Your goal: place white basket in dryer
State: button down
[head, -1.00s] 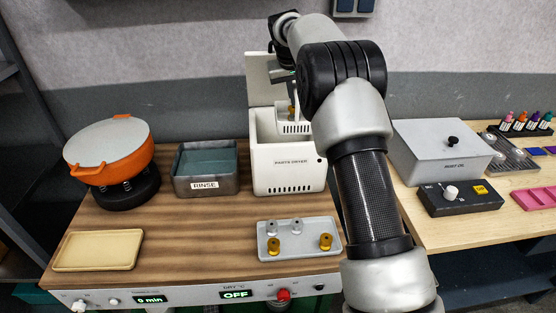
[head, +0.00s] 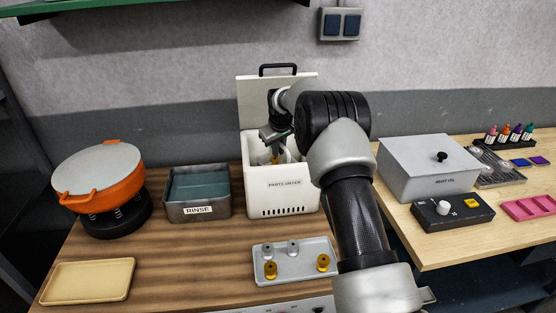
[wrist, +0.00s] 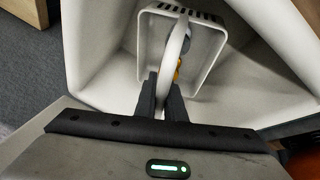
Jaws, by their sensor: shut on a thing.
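The parts dryer (head: 284,196) is a white box with its lid (head: 262,92) raised at the back. My gripper (head: 274,152) reaches down into its opening. In the wrist view my gripper (wrist: 164,88) is shut on the upright handle of the white basket (wrist: 206,72). The basket is inside the dryer's white walls (wrist: 105,45). Yellow and dark parts show in the basket behind the handle. Whether the basket rests on the dryer's floor cannot be told, since the gripper and front wall hide its underside.
The rinse tub (head: 198,210) stands close left of the dryer. A grey tray (head: 293,276) with several small parts lies in front. Further left are an orange lidded bowl (head: 98,200) and an empty tan tray (head: 88,282). A grey lidded box (head: 428,178) stands right of my arm.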

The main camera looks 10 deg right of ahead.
aim_at(278, 160)
jog(key=shift+f, duration=1.75)
jog(key=shift+f, duration=0.15)
jog(key=c, duration=1.8)
grip_release()
jog(key=shift+c, duration=0.2)
